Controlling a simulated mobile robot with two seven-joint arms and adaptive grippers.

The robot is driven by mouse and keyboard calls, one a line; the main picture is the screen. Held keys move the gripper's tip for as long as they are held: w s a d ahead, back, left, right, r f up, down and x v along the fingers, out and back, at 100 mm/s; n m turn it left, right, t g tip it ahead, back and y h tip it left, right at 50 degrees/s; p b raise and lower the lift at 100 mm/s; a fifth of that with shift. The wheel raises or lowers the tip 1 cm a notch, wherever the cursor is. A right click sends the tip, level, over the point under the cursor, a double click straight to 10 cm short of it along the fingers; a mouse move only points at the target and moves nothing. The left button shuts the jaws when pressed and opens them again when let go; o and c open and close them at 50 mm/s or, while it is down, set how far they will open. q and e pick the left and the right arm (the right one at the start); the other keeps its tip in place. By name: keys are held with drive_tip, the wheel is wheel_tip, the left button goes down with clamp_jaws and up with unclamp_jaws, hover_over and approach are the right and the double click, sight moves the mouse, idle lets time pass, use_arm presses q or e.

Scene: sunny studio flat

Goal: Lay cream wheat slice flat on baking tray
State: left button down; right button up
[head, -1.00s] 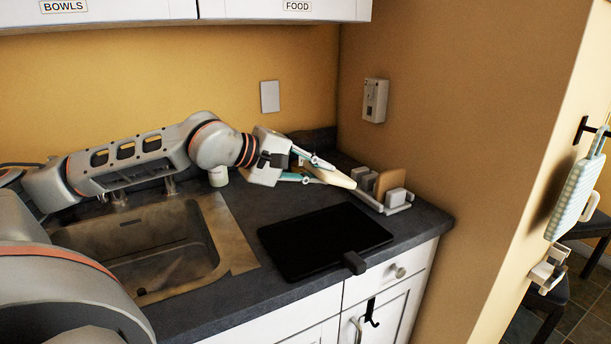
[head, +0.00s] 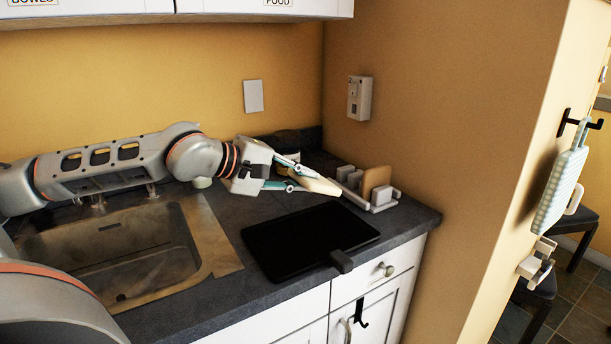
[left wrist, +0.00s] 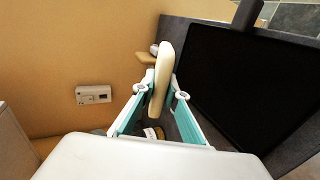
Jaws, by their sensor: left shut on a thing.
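My left gripper (head: 297,178) is shut on a cream slice (head: 321,186) and holds it above the counter, behind the baking tray. In the left wrist view the slice (left wrist: 161,75) stands edge-on between the two teal fingers of the gripper (left wrist: 161,92). The baking tray (head: 308,240) is black and flat, and lies on the dark counter in front of the slice, with a dark grip at its near right corner. It also shows in the left wrist view (left wrist: 255,85), to the right of the slice and apart from it. My right gripper is not in view.
A pale rack (head: 383,205) holding a tan slice (head: 376,181) stands at the counter's right, close to the held slice. A sink (head: 120,250) lies left of the tray. A dark jar (head: 287,142) stands behind my gripper. The wall (head: 410,110) closes off the right.

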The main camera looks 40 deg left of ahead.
use_arm(q)
drive_tip(key=shift+f, duration=5.3)
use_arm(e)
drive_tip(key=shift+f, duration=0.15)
use_arm(q)
drive_tip(key=shift+f, duration=0.4)
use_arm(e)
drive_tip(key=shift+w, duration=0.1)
use_arm(q)
drive_tip(key=shift+r+p, duration=0.15)
drive_tip(key=shift+p, duration=0.25)
drive_tip(key=shift+a+t+p, duration=0.1)
drive_tip(key=shift+t+p, duration=0.2)
drive_tip(key=shift+p, duration=0.25)
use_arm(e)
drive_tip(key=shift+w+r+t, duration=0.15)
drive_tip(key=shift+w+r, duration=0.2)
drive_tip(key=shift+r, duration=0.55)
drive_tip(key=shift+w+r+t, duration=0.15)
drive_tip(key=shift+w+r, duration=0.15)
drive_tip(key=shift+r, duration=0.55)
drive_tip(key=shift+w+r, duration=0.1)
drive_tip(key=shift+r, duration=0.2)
